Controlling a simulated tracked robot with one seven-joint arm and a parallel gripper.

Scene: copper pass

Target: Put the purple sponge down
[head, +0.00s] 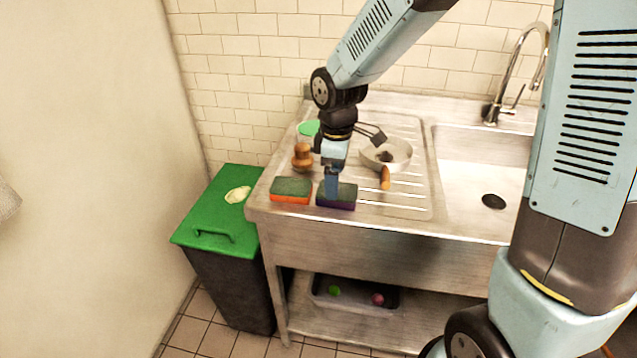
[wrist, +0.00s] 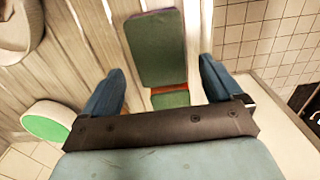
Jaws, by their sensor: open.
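The purple sponge (head: 338,203), with a dark green top, lies flat on the steel drainboard (head: 400,207) near its front edge. In the wrist view its green face (wrist: 155,48) shows ahead of my gripper, in line with the gap between the fingers. My gripper (head: 332,190) points down right at the sponge and hides part of its top. In the wrist view my gripper (wrist: 161,66) has its two fingers spread wide, with visible gaps between them and the sponge. I cannot tell how far the fingertips reach down its sides.
An orange sponge (head: 291,191) with a green top lies just left. Behind are a brown wooden object (head: 302,156), a green round item (head: 308,128) and a pan (head: 398,154). The sink basin (head: 470,180) is right; a green-lidded bin (head: 212,213) stands left.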

